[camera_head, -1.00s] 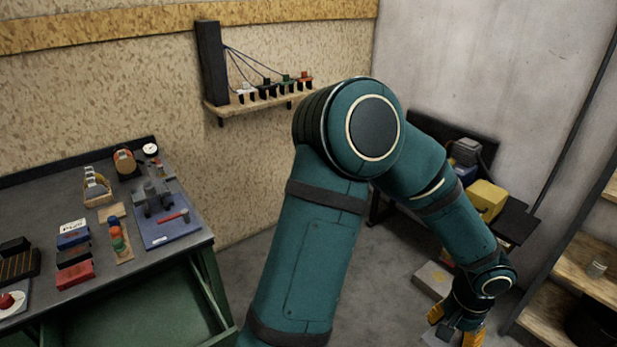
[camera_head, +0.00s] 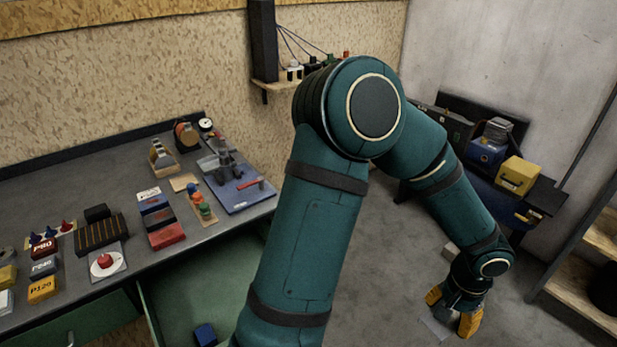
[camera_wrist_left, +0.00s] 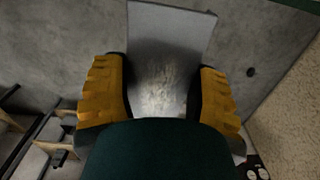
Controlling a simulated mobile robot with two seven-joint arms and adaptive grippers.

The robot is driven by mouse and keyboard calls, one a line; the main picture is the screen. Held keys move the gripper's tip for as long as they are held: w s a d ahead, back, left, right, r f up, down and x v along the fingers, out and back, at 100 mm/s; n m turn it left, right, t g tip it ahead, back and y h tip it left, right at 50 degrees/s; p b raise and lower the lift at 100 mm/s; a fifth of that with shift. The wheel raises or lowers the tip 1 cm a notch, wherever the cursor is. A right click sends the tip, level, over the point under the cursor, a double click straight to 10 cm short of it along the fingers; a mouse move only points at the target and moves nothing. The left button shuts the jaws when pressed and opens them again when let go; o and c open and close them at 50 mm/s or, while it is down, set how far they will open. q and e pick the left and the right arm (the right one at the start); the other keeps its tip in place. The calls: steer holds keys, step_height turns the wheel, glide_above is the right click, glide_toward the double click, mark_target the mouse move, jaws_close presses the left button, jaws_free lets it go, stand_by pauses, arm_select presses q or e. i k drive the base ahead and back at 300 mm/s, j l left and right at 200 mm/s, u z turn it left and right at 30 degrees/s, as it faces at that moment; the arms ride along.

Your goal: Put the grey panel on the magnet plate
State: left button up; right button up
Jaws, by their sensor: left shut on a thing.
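My left gripper (camera_head: 455,313) hangs low over the floor at the right of the head view, its yellow fingers shut on the grey panel (camera_head: 436,328). In the left wrist view the panel (camera_wrist_left: 170,35) is a flat grey sheet between the two yellow fingers (camera_wrist_left: 160,95), reaching out beyond them. The dark wrist housing hides its near end. I cannot tell for sure which thing is the magnet plate; a pale square plate with a red knob (camera_head: 105,262) and a blue plate with grey fittings (camera_head: 236,190) lie on the bench. My right gripper is not in view.
The dark workbench (camera_head: 100,175) at the left holds several blocks, sanding packs and small tools, with an open green drawer (camera_head: 190,300) below. A low dark stand with a yellow box (camera_head: 517,175) is at the back right. Wooden shelves (camera_head: 580,290) stand at the right edge.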

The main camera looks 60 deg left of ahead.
mark_target(99, 231)
steer(key=k+j+u, duration=1)
steer(key=j, duration=0.2)
steer(key=i+l, duration=0.05)
